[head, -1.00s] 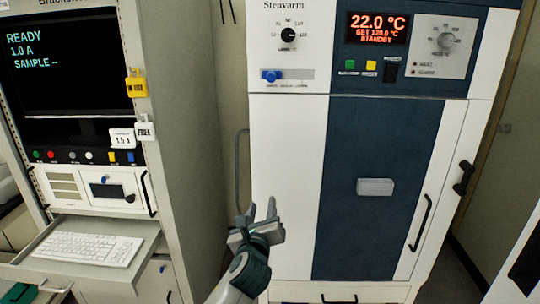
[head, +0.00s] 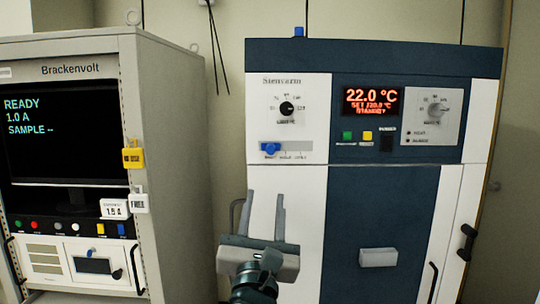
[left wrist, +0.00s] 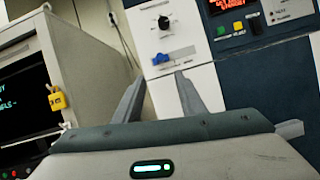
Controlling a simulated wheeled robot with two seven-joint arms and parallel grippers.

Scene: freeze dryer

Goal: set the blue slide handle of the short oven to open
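The blue slide handle (head: 270,149) sits at the left end of its slot on the white upper panel of the short oven (head: 383,220). It also shows in the left wrist view (left wrist: 161,58), just beyond and between my fingertips. My left gripper (head: 265,200) is open and empty, with its fingers pointing up, below the slide handle in the head view. In the left wrist view my left gripper (left wrist: 159,80) has its two fingers spread apart, with nothing between them. The slot's labels are too small to read surely. My right gripper is not in view.
A black selector knob (head: 286,108) sits above the slide. The red display (head: 371,102), green and yellow buttons and a grey dial (head: 436,109) lie to its right. A Brackenvolt cabinet (head: 180,150) with a yellow lock tag (head: 133,158) stands at the left.

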